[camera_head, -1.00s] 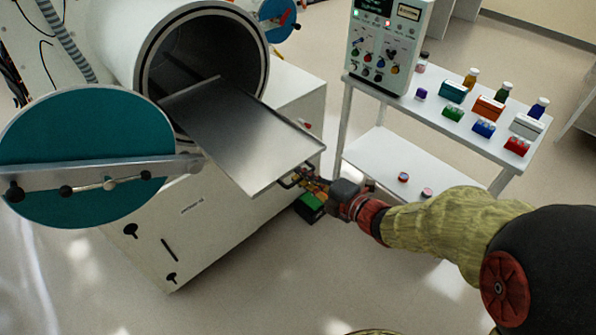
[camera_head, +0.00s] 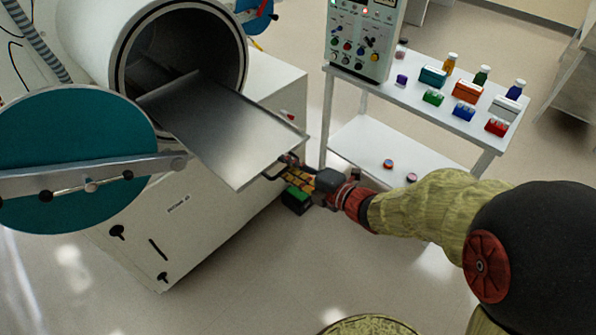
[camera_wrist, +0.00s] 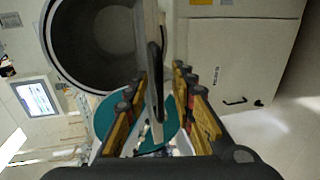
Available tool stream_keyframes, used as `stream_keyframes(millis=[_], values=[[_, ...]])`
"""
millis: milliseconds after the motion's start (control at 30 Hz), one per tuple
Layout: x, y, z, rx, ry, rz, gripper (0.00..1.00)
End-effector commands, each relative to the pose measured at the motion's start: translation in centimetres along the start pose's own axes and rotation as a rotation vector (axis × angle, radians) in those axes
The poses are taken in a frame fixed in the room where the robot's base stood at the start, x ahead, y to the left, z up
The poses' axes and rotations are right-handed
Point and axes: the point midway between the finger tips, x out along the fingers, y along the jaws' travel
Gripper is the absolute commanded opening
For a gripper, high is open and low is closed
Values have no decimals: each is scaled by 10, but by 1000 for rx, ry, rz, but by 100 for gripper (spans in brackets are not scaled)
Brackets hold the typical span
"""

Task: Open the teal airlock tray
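The airlock tray (camera_head: 225,135) is a flat grey metal shelf, pulled well out of the round chamber (camera_head: 190,50). The round teal door (camera_head: 75,130) stands swung open at the left. In the wrist view the tray (camera_wrist: 147,40) is seen edge-on, with its dark handle (camera_wrist: 155,85) below. My gripper (camera_wrist: 160,78) is open around the handle, one finger on each side, with a visible gap on the right. In the head view my gripper (camera_head: 287,168) is at the tray's front edge. Its exact contact with the handle is too small to tell there.
A white cart (camera_head: 420,105) at the right holds a control box (camera_head: 362,40), bottles and coloured boxes. A green-topped dark block (camera_head: 297,200) shows just below my gripper. The white cabinet (camera_head: 190,215) stands under the chamber. Floor in front is clear.

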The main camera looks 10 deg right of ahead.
Motion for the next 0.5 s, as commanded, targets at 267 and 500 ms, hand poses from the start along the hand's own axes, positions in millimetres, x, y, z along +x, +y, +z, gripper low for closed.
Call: stream_keyframes(millis=[267, 500], values=[[-37, 0, 2, 0, -6, 1, 25], [-77, 0, 2, -1, -6, 1, 25]])
